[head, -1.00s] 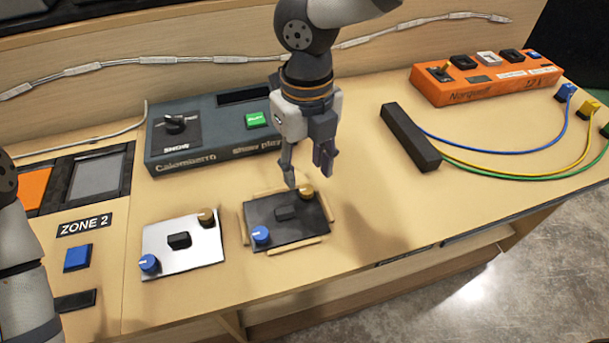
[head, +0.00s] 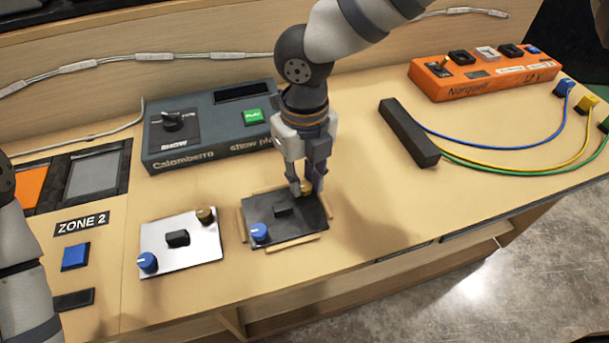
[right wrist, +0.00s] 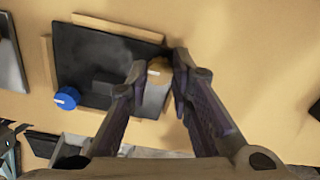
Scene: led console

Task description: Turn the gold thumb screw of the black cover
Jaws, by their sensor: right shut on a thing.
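The black cover (head: 282,230) lies flat on the table between thin wooden strips, with a dark handle block in its middle. Its gold thumb screw (head: 306,187) is at the far right corner and is partly hidden by my fingers. My right gripper (head: 306,190) points down with its fingers on both sides of that screw. In the right wrist view the right gripper (right wrist: 160,80) is shut on the gold thumb screw (right wrist: 158,70). The cover's blue thumb screw (head: 260,233) sits at the near left corner. My left gripper is out of view; only my left arm shows.
A white cover (head: 190,252) with its own blue and gold screws lies to the left. A dark grey console (head: 215,147) stands behind. A black bar (head: 408,133) with coloured cables and an orange box (head: 485,82) are to the right. Table is clear at the front right.

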